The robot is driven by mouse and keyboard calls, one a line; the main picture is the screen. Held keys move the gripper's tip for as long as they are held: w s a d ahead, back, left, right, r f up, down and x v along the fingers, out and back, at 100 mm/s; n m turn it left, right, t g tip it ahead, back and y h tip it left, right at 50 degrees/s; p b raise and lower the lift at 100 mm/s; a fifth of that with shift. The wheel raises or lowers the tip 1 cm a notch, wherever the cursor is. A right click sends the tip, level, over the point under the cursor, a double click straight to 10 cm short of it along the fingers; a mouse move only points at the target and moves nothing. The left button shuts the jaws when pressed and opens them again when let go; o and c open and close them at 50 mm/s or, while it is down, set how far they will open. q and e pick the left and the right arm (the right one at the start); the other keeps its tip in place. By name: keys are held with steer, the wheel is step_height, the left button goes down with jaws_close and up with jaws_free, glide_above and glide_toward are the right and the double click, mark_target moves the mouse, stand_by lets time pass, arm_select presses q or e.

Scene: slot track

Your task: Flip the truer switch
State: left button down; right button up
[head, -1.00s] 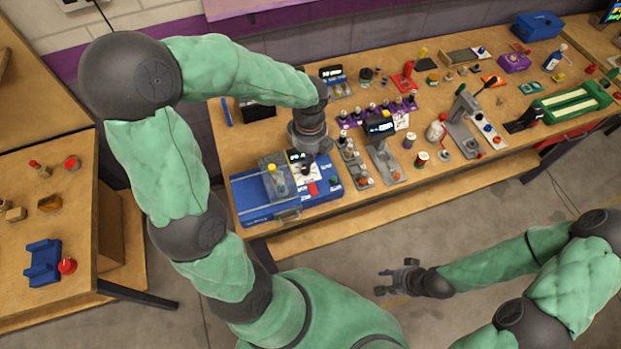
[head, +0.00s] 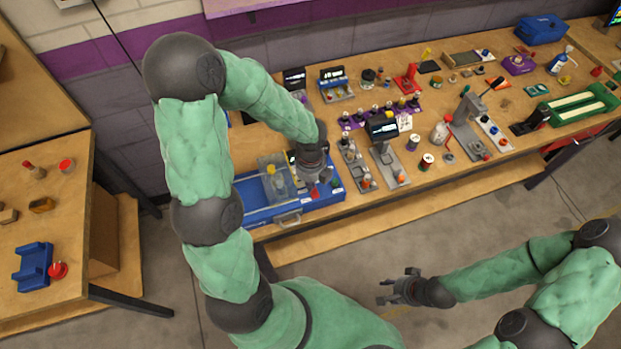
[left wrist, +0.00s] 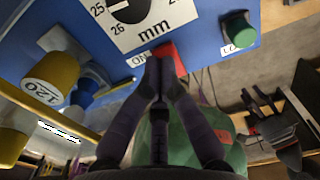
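The truer is a blue machine (head: 262,214) at the near left end of the long workbench. In the left wrist view, its blue panel (left wrist: 205,55) carries a white mm dial plate (left wrist: 166,14), a red switch (left wrist: 174,57) beside an "ON" label, and a green knob (left wrist: 238,29). My left gripper (head: 312,182) is down over the panel. Its fingertips (left wrist: 159,66) are together at the red switch and partly cover it; whether they touch it I cannot tell. Nothing shows between them. My right gripper (head: 384,291) is apart from the bench, over the floor, its fingers spread and empty.
A yellow-capped part marked 120 (left wrist: 50,78) stands close left of my left fingers. A grey stand with a dark display (head: 382,127) and small bottles stand right of the truer. A side table (head: 50,220) is at left. Floor is open in front.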

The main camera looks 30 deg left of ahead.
arm_select(q)
steer(key=shift+f, duration=0.25)
steer(key=p, duration=0.4)
steer(key=shift+g+h, duration=0.3)
steer(key=shift+f+p, duration=0.35)
steer(key=shift+p, duration=0.4)
steer(key=shift+s+f, duration=0.1)
steer(key=shift+f, duration=0.1)
